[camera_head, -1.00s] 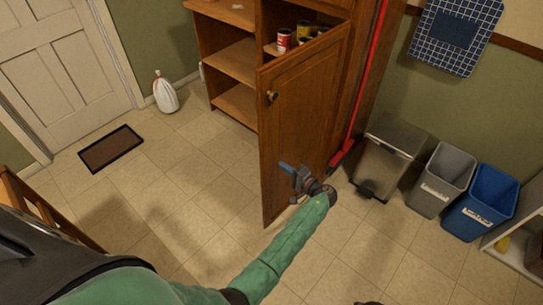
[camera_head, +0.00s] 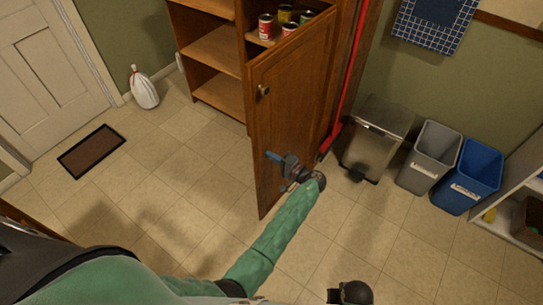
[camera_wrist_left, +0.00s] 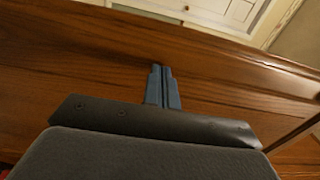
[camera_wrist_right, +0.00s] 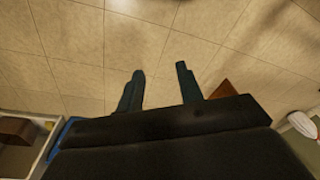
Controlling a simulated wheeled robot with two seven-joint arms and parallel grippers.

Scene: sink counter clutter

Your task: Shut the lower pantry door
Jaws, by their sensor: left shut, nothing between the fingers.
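The lower pantry door (camera_head: 283,112) is brown wood with a round knob (camera_head: 263,92) and stands swung open from the pantry cabinet (camera_head: 217,55). My left gripper (camera_head: 274,157) is shut and empty, at the door's face on the right side, below knob height. In the left wrist view its closed blue fingers (camera_wrist_left: 162,85) lie against or very near the wood (camera_wrist_left: 215,75); I cannot tell if they touch. In the right wrist view my right gripper (camera_wrist_right: 160,85) is open and empty above the floor tiles. Only a dark part of that arm shows in the head view, at the bottom.
Several cans (camera_head: 266,27) stand on a pantry shelf. A red broom (camera_head: 345,85) leans right of the door. A metal bin (camera_head: 376,140), grey bin (camera_head: 430,158) and blue bin (camera_head: 469,178) stand at right. A white bag (camera_head: 144,90) and brown mat (camera_head: 92,151) are at left. Floor left of the door is clear.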

